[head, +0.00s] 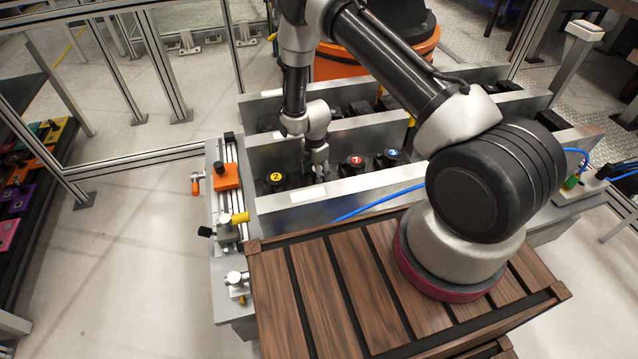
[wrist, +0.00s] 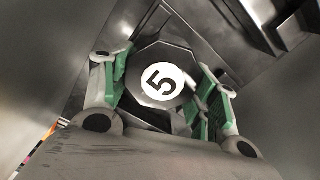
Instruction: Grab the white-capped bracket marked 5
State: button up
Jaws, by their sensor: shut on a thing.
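The bracket marked 5 shows in the wrist view as a dark many-sided body with a white round cap (wrist: 163,82) bearing a black 5. My gripper (wrist: 165,92) has a green-padded finger on each side of it and is shut on it. In the head view my gripper (head: 317,168) reaches down into the metal channel between the brackets marked 2 and 1. There the bracket marked 5 is mostly hidden by the gripper.
In the same channel stand a yellow-capped bracket marked 2 (head: 275,179), a red-capped one marked 1 (head: 355,162) and a blue-capped one (head: 392,156). Metal channel walls (head: 330,187) rise close in front and behind. An orange block (head: 226,177) sits at the left end.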

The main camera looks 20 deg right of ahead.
grip_shut()
jog(key=shift+w, duration=0.1)
